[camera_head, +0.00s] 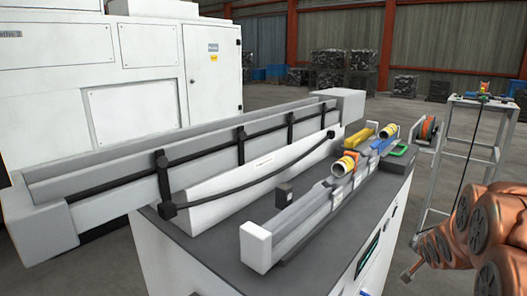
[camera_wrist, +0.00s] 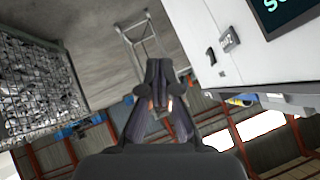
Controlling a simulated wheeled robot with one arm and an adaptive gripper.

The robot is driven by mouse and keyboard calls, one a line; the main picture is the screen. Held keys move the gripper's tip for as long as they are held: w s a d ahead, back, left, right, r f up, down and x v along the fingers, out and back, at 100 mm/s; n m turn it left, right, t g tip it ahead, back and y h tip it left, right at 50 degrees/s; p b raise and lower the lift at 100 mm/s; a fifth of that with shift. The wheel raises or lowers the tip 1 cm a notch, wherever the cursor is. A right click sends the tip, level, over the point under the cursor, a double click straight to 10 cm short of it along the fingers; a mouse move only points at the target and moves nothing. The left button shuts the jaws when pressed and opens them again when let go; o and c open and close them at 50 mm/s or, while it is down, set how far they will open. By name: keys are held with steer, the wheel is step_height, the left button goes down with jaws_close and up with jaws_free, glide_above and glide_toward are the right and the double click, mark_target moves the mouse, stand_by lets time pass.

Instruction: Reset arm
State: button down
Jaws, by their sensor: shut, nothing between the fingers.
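My gripper (camera_wrist: 158,70) shows in the middle of the wrist view. Its dark fingers are drawn together and hold nothing. My orange arm is folded at the right edge of the head view, right of the gantry loader's bench (camera_head: 225,255). In the wrist view the gripper is over open floor, apart from the white cabinet (camera_wrist: 235,65) at the upper right. The wrist picture is turned over, with the roof low in it. In the head view I cannot make out the gripper clearly.
A white machine (camera_head: 130,110) stands behind. A metal stand (camera_head: 485,150) is at the right. A mesh crate (camera_wrist: 40,90) shows left in the wrist view.

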steer(key=s+a+n+g+y, duration=0.1)
steer(key=s+a+n+g, duration=0.2)
steer(key=s+a, duration=0.5)
steer(key=s+a+n+g+y, duration=0.1)
steer(key=s+a+n+g, duration=0.3)
steer(key=s+a, duration=0.5)
steer(key=s+a+r+n+g+y, duration=0.1)
steer(key=s+a, duration=0.8)
steer(key=s, duration=1.4)
steer(key=n+g+y, duration=0.1)
steer(key=n+g, duration=0.1)
steer(key=shift+a+n+g, duration=0.25)
steer(key=shift+n+g, duration=0.15)
